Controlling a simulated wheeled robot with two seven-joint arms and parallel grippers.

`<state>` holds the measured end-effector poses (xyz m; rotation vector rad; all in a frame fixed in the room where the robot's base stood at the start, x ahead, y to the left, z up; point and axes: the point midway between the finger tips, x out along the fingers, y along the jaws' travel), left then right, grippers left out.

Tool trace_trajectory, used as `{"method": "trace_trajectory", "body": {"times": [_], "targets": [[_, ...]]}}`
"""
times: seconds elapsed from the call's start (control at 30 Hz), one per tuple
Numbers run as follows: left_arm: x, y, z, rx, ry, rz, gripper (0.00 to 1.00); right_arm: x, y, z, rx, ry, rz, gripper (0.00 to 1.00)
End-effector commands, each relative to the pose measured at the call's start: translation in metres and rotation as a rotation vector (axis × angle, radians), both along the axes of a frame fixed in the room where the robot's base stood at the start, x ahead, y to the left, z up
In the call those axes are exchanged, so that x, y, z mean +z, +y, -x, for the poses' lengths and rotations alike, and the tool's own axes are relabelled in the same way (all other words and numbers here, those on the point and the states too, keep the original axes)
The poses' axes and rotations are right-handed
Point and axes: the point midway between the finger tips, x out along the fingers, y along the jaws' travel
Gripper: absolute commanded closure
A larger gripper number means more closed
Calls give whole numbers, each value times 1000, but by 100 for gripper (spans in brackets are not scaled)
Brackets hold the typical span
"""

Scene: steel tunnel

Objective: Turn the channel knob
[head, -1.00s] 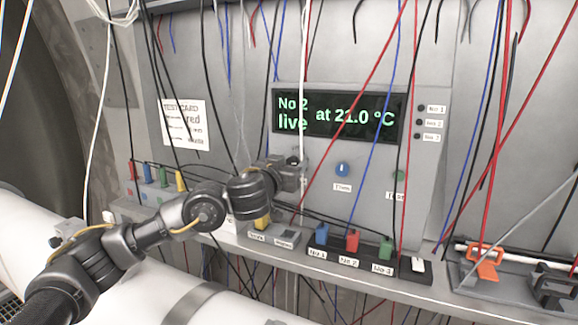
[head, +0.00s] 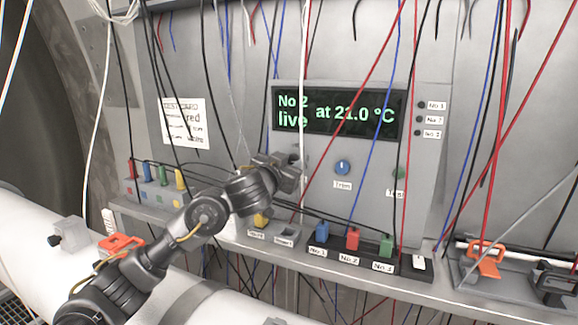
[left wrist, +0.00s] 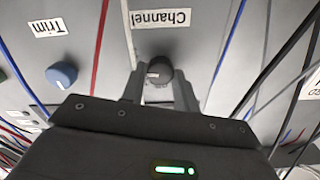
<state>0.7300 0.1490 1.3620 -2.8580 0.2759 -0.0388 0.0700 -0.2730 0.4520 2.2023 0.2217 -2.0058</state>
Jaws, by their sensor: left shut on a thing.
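The channel knob (left wrist: 160,68) is a dark round knob beneath the upside-down "Channel" label (left wrist: 160,18) in the left wrist view. The fingers of my left gripper (left wrist: 159,80) stand on both sides of it and are shut on it. In the head view my left gripper (head: 290,172) is at the panel, just left of the blue Trim knob (head: 342,167), and hides the channel knob. The display (head: 340,112) reads "No 2 live at 21.0 °C". My right gripper is in neither view.
Red, blue, black and white wires hang in front of the panel. Blue, red and green plugs (head: 352,240) sit on the ledge below. A test card (head: 183,122) hangs left of the display. Orange clamps are at the right (head: 485,262) and left (head: 120,243).

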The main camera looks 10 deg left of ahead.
Motion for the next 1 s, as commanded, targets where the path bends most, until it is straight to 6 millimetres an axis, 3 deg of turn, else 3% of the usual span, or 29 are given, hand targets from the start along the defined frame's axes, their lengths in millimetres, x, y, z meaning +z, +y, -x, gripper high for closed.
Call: {"method": "trace_trajectory", "body": {"times": [0.5,1.0], "targets": [[-2,0,-1,2,-68,-362,92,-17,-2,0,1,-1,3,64],[-1,0,0,1,-86,-458,92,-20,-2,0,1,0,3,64]]}}
